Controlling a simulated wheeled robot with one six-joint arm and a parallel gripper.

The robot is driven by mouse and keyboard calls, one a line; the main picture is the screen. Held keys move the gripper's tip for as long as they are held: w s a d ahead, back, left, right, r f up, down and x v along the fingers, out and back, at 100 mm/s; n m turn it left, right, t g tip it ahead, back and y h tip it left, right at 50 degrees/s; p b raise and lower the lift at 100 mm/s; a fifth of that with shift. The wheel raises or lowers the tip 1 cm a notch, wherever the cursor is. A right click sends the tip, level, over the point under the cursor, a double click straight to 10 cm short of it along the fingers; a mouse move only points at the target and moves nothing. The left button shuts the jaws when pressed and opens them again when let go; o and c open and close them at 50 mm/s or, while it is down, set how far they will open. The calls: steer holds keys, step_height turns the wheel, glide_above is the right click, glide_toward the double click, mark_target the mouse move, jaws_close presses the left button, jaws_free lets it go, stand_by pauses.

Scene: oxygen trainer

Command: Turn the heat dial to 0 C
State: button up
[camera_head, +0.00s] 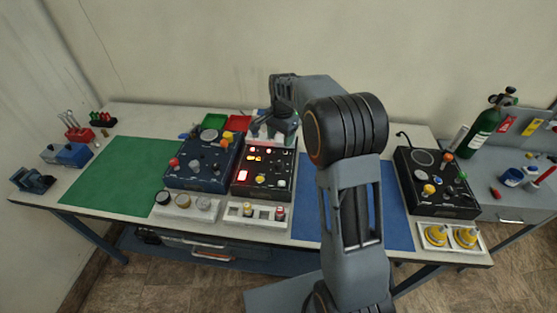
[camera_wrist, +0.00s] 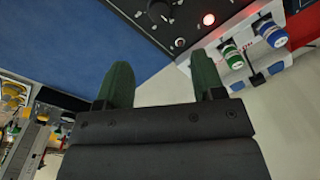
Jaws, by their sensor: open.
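A black control panel (camera_head: 263,176) with lit red and amber displays, indicator lights and knobs sits at the middle of the table. I cannot tell which knob is the heat dial or read its setting. My gripper (camera_head: 281,127) is above the back of this panel, its arm partly covering the area. In the wrist view my gripper (camera_wrist: 163,84) has its two dark green fingers apart with nothing between them.
A navy panel (camera_head: 203,165) stands left of the black one, and another black panel (camera_head: 437,184) stands at the right. A white holder (camera_head: 257,220) is in front. The green mat (camera_head: 118,176) and visible blue mat (camera_head: 396,215) are mostly clear. A green cylinder (camera_head: 487,130) stands far right.

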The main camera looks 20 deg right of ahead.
mark_target(279, 163)
steer(key=f, duration=0.4)
steer(key=f+p, duration=0.1)
steer(key=f, duration=0.3)
steer(key=f+p, duration=0.1)
steer(key=f, duration=0.4)
steer(key=shift+w+a, duration=0.2)
steer(key=shift+w, duration=0.05)
steer(key=shift+c, duration=0.2)
